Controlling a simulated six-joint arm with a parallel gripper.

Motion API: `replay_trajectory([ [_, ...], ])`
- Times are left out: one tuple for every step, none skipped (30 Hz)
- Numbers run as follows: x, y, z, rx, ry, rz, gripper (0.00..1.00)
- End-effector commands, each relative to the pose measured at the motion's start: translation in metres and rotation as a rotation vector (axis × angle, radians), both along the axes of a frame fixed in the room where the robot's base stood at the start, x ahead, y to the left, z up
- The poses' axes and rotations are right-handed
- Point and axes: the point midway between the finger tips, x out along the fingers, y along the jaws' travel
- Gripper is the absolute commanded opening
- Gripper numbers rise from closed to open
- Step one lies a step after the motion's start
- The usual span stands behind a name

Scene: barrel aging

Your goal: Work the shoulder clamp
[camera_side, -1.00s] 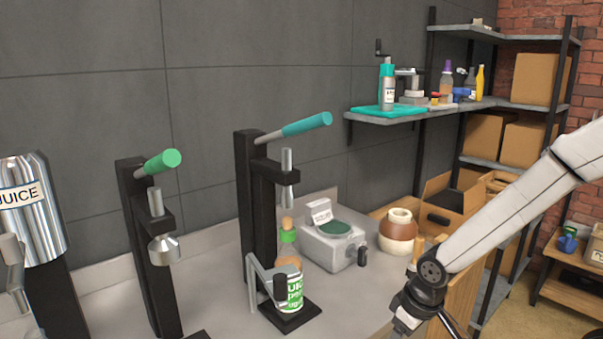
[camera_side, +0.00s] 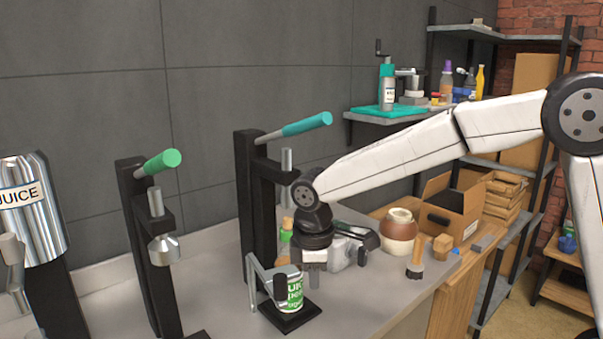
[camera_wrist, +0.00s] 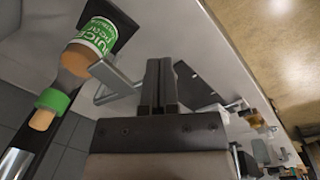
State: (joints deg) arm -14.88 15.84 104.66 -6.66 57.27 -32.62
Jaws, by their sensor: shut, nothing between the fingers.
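The shoulder clamp (camera_side: 262,275) is a grey angled bracket with a dark handle at the press with the teal lever (camera_side: 307,124). It stands beside a bottle (camera_side: 291,294) with a green and white label, upright on the black base (camera_side: 291,317). My gripper (camera_side: 315,284) is shut and empty, pointing down just right of the clamp. In the wrist view its fingertips (camera_wrist: 160,70) are together, apart from the clamp.
A grey machine (camera_side: 345,250) stands close behind my gripper. A brown and cream jar (camera_side: 399,232) and a wooden-handled tool (camera_side: 415,262) are to its right. Another press with a green lever (camera_side: 162,162) stands left. The counter front (camera_side: 365,300) is clear.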

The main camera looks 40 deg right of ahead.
Motion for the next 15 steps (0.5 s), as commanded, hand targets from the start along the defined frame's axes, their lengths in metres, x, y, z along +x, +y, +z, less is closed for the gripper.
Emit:
replay_trajectory([
  [0.007,0.010,0.007,-0.014,0.009,0.055,0.00],
  [0.011,0.014,0.012,-0.022,0.017,0.086,0.00],
  [0.014,0.020,0.017,-0.034,0.027,0.126,0.00],
  [0.017,0.024,0.021,-0.041,0.034,0.154,0.00],
  [0.020,0.029,0.026,-0.048,0.041,0.182,0.00],
  [0.023,0.035,0.031,-0.059,0.051,0.220,0.00],
  [0.025,0.039,0.035,-0.067,0.059,0.249,0.00],
  [0.027,0.043,0.039,-0.075,0.067,0.276,0.00],
  [0.030,0.049,0.045,-0.086,0.077,0.314,0.00],
  [0.032,0.054,0.049,-0.093,0.084,0.342,0.00],
  [0.034,0.059,0.054,-0.101,0.092,0.370,0.00],
  [0.036,0.065,0.059,-0.111,0.103,0.408,0.00],
  [0.037,0.070,0.064,-0.119,0.110,0.435,0.00],
  [0.038,0.074,0.068,-0.127,0.119,0.462,0.00],
  [0.039,0.080,0.073,-0.136,0.130,0.496,0.00],
])
